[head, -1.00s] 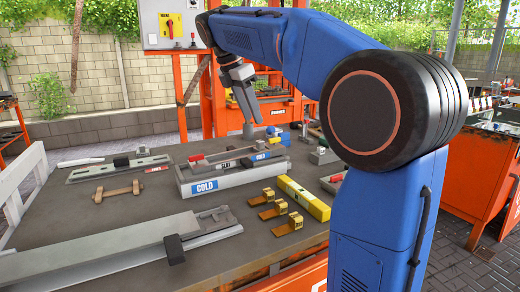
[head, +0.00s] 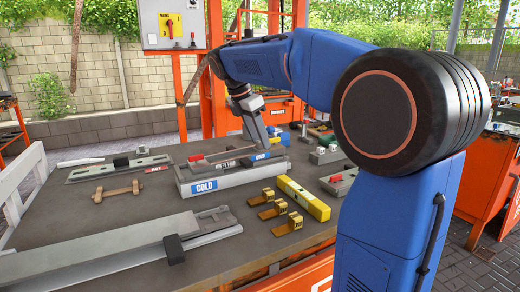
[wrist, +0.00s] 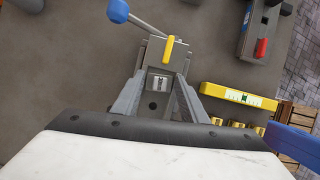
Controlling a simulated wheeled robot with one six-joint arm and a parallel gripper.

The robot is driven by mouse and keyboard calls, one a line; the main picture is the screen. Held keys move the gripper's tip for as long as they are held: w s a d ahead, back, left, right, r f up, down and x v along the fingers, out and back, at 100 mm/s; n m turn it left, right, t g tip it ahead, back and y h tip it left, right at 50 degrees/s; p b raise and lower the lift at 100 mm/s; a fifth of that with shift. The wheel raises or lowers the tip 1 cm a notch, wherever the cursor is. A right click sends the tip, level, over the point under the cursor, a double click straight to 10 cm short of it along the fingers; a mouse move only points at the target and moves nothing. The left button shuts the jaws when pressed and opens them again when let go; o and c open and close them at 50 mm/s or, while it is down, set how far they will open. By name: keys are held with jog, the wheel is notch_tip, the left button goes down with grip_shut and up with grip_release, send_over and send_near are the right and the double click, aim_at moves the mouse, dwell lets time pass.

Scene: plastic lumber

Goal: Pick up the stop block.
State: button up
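A grey block (wrist: 158,58) with a yellow bar on top lies under my gripper in the wrist view; I take it to be the stop block, but cannot be sure. A rod with a blue knob (wrist: 118,11) reaches it from the upper left. My gripper (wrist: 161,76) points down with one finger on each side of the block. The fingers are apart, with what look like narrow gaps beside the block; contact is unclear. In the head view my gripper (head: 262,145) is low over the table's far side, and the block there is mostly hidden behind it.
A yellow level (head: 304,198) and several brass brackets (head: 272,212) lie nearer. A grey fixture with a red handle (wrist: 262,47) is to the right. The table's left middle has bare room.

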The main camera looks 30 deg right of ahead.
aim_at(259, 141)
grip_shut()
jog(key=shift+r, duration=0.1)
notch_tip(259, 141, up, 9)
jog(key=shift+r, duration=0.15)
dwell(0.4)
